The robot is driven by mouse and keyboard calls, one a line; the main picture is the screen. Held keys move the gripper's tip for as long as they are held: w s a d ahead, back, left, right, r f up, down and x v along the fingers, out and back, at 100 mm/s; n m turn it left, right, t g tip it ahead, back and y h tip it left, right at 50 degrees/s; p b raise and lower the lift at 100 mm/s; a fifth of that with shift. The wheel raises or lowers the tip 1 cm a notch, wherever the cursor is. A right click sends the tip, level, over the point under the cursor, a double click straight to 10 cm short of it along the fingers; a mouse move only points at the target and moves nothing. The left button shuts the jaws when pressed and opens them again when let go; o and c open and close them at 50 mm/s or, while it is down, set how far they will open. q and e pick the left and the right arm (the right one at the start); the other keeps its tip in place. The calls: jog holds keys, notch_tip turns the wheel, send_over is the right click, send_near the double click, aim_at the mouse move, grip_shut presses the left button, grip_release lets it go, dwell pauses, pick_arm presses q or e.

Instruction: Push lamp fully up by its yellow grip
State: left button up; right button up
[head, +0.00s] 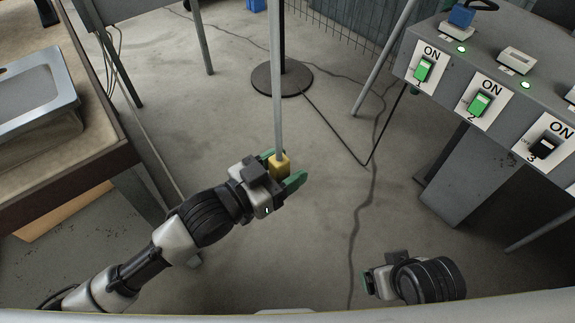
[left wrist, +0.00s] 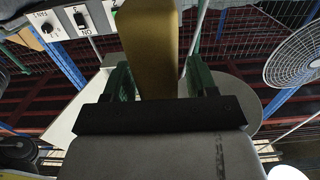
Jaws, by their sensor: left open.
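The lamp's yellow grip (head: 279,167) is at the lower end of a thin grey rod (head: 277,100). My left gripper (head: 283,170) is open, with one green finger on either side of the grip. In the left wrist view the yellow grip (left wrist: 153,55) stands between the two green fingers, and the left gripper (left wrist: 160,78) does not look closed on it. The lamp head is out of the head view.
A dark pole on a round black base (head: 282,80) stands behind the rod, with a cable on the floor. A grey switch panel (head: 465,75) is at the right. A table (head: 100,150) with a metal tray (head: 35,92) is at the left. A fan (left wrist: 295,58) shows in the wrist view.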

pick_arm(q)
jog(key=shift+w+d, duration=0.15)
jog(key=shift+d, duration=0.1)
grip_shut()
jog(key=shift+r, duration=0.1)
